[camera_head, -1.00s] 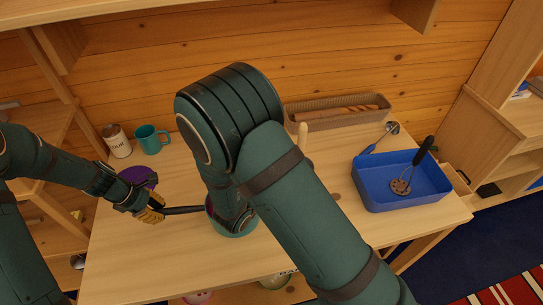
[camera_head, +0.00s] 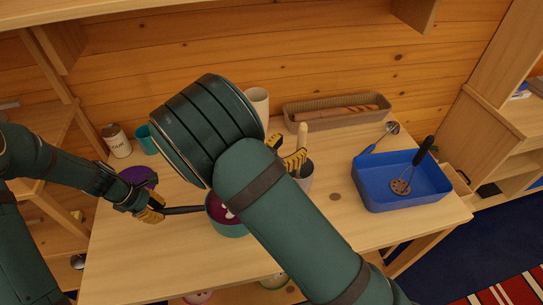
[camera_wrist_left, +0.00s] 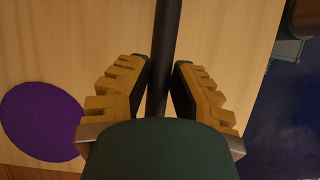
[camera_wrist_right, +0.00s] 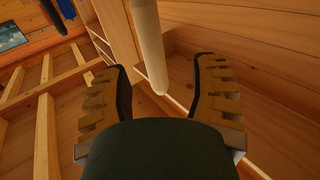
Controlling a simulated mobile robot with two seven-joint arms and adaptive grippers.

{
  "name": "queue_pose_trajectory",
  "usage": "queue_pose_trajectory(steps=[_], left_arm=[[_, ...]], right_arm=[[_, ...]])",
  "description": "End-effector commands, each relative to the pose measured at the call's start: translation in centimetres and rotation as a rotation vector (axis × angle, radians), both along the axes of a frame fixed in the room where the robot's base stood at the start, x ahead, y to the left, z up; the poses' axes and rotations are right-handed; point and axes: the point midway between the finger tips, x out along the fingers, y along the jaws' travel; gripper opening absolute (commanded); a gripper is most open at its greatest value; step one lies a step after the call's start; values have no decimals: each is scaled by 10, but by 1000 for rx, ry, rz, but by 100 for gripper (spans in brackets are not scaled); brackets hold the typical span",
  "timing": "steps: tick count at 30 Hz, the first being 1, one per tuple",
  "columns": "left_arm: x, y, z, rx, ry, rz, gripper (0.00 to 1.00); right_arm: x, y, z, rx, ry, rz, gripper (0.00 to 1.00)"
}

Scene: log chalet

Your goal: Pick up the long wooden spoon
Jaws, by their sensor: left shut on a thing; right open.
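My right gripper (camera_head: 287,153) is open beside the handle, partly hidden by my arm. In the right wrist view the pale handle (camera_wrist_right: 149,45) shows between the two open fingers, which are apart from it. My left gripper (camera_head: 152,209) is shut on the dark handle (camera_head: 184,211) of a teal pot (camera_head: 229,230) with dark red contents. The handle also shows in the left wrist view (camera_wrist_left: 166,45).
A blue bin (camera_head: 402,197) holding a dark-handled utensil stands at right, with a ladle (camera_head: 378,140) behind it. A wicker tray (camera_head: 337,120) and a white container (camera_head: 257,100) stand at the back. A teal mug (camera_head: 144,141), canister (camera_head: 116,142) and purple disc (camera_head: 137,176) are at left.

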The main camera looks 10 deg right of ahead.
Motion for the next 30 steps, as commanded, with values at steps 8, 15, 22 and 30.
queue_pose_trajectory(steps=[8, 15, 22, 30], left_arm=[[-1, -1, -1, -2, 2, -2, 0], [-1, -1, -1, -1, 2, -2, 0], [-1, -1, -1, -1, 3, -1, 0], [-1, -1, -1, -1, 3, -1, 0]], right_arm=[[16, -35, 5, 1, 0, -3, 59], [22, -42, 5, 1, 0, -1, 59], [22, -42, 5, 1, 1, -1, 26], [22, -42, 5, 0, 0, -1, 0]])
